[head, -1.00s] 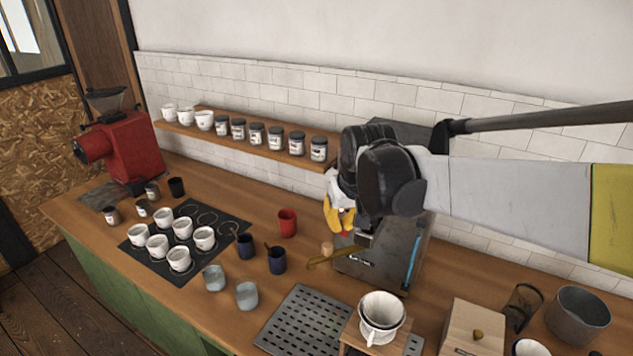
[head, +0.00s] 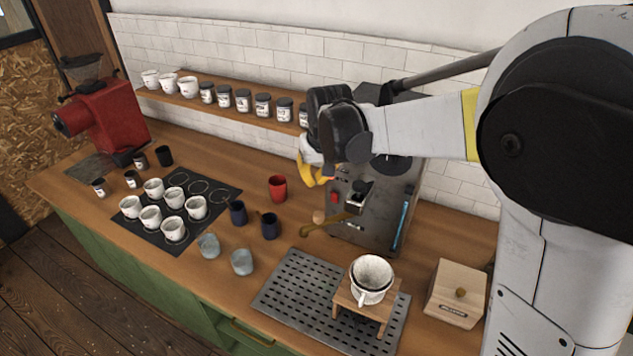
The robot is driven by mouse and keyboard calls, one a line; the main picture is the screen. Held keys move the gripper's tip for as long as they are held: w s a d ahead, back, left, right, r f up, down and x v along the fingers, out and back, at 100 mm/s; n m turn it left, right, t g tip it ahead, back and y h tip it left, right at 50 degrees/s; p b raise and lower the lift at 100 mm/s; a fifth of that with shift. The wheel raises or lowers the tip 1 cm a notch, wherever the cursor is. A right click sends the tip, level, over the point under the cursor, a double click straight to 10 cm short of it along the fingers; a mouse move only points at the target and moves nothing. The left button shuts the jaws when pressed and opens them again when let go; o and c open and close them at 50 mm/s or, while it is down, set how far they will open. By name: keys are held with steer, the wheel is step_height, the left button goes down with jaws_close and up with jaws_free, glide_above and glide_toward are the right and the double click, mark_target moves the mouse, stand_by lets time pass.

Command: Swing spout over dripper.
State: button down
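The brass spout (head: 322,226) sticks out from the lower front of the grey metal machine (head: 372,222) and points left, with a small wooden knob (head: 318,216) near it. The white dripper (head: 371,272) stands upright on a wooden stand (head: 384,309), to the right of and nearer than the spout. The spout's tip is apart from the dripper. My gripper (head: 314,178) has yellow fingers and shows above the spout, by the machine's upper left, apart from the knob. Black arm parts hide much of the fingers, so their opening is unclear.
The stand sits on a perforated metal tray (head: 290,290). A wooden box (head: 455,293) is to its right. Blue cups (head: 269,226), grey cups (head: 242,262) and a red cup (head: 278,188) stand left of the spout. A wall shelf (head: 220,107) holds cups and jars behind.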

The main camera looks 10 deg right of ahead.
mark_target(330, 218)
step_height(330, 218, down, 7)
steer(key=s, duration=0.1)
steer(key=shift+s+d, duration=0.15)
steer(key=shift+s, duration=0.05)
steer(key=shift+s, duration=0.15)
stand_by(0.5)
